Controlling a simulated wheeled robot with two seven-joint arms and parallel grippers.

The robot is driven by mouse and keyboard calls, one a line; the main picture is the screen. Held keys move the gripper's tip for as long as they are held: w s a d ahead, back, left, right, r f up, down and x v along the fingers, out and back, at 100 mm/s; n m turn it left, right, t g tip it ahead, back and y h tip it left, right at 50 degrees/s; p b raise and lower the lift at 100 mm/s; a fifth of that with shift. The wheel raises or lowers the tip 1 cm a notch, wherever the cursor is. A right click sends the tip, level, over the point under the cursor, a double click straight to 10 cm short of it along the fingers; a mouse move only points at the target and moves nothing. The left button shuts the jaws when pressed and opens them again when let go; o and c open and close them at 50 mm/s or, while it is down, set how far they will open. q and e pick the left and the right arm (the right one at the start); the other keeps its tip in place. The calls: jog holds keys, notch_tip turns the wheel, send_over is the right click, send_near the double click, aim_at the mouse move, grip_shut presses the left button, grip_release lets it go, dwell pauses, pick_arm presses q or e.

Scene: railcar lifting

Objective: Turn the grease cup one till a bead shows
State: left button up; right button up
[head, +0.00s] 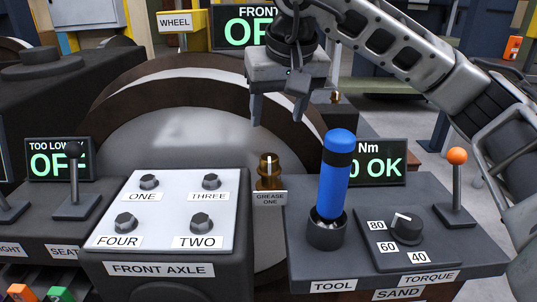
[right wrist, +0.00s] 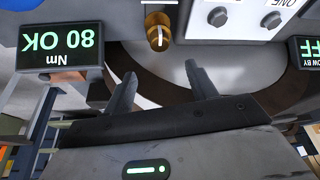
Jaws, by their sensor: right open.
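The brass grease cup one (head: 268,172) stands upright behind its "GREASE ONE" label (head: 269,198), between the front axle panel and the tool stand. A pale line marks its top. No grease bead can be made out. My right gripper (head: 278,113) is open and empty, fingers down, above and slightly right of the cup in the head view, apart from it. In the right wrist view the cup (right wrist: 158,32) shows at the top, beyond the open fingers (right wrist: 162,77). My left gripper is out of view.
A blue-handled tool (head: 336,172) stands upright in a holder just right of the cup. The torque knob (head: 406,228) and an orange-tipped lever (head: 457,178) are farther right. The front axle panel (head: 165,220) with several bolts lies left. A large wheel (head: 165,125) rises behind.

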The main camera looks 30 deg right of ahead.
aim_at(269, 157)
jog(key=b+x, duration=0.2)
jog(key=x, duration=0.9)
jog(key=shift+d+f+b, duration=0.1)
jog(key=shift+f+b, duration=0.1)
jog(key=shift+b, duration=0.2)
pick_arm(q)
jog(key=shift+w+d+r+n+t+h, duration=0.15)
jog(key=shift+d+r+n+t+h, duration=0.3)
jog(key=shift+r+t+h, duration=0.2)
pick_arm(e)
jog(key=c, duration=1)
